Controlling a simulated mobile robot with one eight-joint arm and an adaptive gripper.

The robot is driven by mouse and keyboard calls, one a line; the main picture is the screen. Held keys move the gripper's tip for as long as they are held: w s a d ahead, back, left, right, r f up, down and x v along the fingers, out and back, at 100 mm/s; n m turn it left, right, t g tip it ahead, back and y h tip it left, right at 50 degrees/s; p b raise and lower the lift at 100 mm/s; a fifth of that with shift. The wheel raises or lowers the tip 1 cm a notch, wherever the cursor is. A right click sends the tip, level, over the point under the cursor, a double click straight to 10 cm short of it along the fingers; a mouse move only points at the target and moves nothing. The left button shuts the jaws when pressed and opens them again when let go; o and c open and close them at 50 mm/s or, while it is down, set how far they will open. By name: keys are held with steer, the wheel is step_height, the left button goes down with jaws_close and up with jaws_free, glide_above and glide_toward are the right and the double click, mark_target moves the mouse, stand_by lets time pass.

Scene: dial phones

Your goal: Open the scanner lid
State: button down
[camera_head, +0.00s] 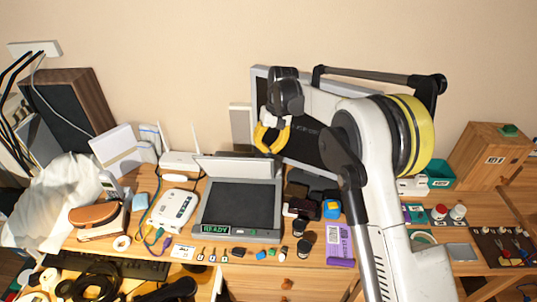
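The scanner (240,206) sits on the desk, a grey box with a dark flat bed and a green READY label on its front. Its pale lid (238,168) stands raised along the rear edge, leaving the dark bed uncovered. My gripper (268,150), with yellow fingers, is above and behind the right part of the lid in the picture. The fingers are spread apart with nothing between them. I see no contact with the lid.
A monitor (262,88) stands behind my arm. A white device (173,208) and a router (180,162) are left of the scanner. Dark jars (304,246), small items and a purple box (340,244) crowd its right and front. A keyboard (115,264) lies front left.

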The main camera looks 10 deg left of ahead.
steer(key=shift+w, duration=0.25)
steer(key=c, duration=2.2)
jaws_free()
steer(key=shift+a, duration=0.2)
steer(key=o, duration=1)
steer(key=shift+a+f, duration=0.2)
steer(key=shift+a, duration=0.05)
steer(key=shift+c, duration=0.2)
steer(key=shift+d+r, duration=0.1)
steer(key=shift+d, duration=0.1)
step_height(320, 180, up, 12)
steer(key=d, duration=0.1)
steer(key=shift+w+d, duration=0.35)
steer(key=shift+d, duration=0.05)
steer(key=shift+d, duration=0.1)
